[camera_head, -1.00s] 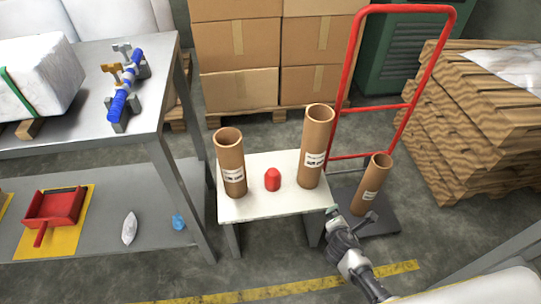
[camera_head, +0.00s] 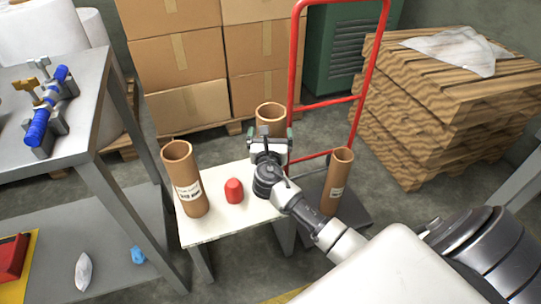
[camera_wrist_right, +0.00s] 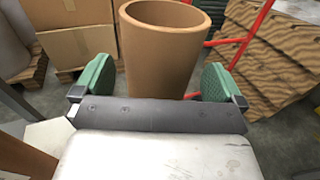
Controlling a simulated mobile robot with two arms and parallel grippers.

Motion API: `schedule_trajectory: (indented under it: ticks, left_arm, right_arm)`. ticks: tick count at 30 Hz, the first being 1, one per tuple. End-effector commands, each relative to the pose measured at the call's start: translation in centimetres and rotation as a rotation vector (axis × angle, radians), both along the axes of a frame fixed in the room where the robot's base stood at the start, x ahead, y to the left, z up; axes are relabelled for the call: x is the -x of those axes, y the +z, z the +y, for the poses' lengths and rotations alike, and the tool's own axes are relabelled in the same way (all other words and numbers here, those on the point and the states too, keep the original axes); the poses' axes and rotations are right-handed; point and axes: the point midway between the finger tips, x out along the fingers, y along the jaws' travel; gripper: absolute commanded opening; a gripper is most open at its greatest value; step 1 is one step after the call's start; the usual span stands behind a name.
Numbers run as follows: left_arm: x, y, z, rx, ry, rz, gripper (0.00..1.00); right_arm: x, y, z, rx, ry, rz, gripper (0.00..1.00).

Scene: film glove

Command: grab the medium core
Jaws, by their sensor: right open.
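Three brown cardboard cores show in the head view. The middle-height core (camera_head: 185,180) stands upright at the left of a small white table (camera_head: 215,226). The tallest core (camera_head: 270,114) stands at the table's right, its lower part hidden behind my right gripper (camera_head: 270,141). The shortest, slimmer core (camera_head: 337,181) stands on a hand truck. My right gripper is open, facing the tallest core. In the right wrist view that core (camera_wrist_right: 162,50) stands between the green fingers, with no clear contact. Label print is too small to read. My left gripper is not in view.
A red rounded object (camera_head: 234,191) sits between the two table cores. The red hand truck (camera_head: 296,75) stands behind. A grey workbench (camera_head: 85,130) is at the left. Boxes (camera_head: 185,62) and a stack of brown slabs (camera_head: 430,110) stand behind.

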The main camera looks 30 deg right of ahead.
Motion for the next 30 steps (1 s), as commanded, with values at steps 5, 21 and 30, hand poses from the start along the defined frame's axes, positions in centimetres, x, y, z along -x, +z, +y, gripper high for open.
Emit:
schedule_trajectory:
  ticks: [5, 21, 30]
  left_arm:
    - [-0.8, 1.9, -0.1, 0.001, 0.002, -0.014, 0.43]
    - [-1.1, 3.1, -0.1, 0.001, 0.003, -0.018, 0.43]
    - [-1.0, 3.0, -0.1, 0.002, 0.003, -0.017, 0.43]
  right_arm:
    - [-2.1, -0.4, -1.7, 0.001, -0.001, -0.002, 1.00]
    - [-3.2, -0.3, -2.4, -0.001, 0.001, -0.001, 0.77]
    - [-3.2, -0.2, -2.4, 0.000, 0.001, -0.001, 0.49]
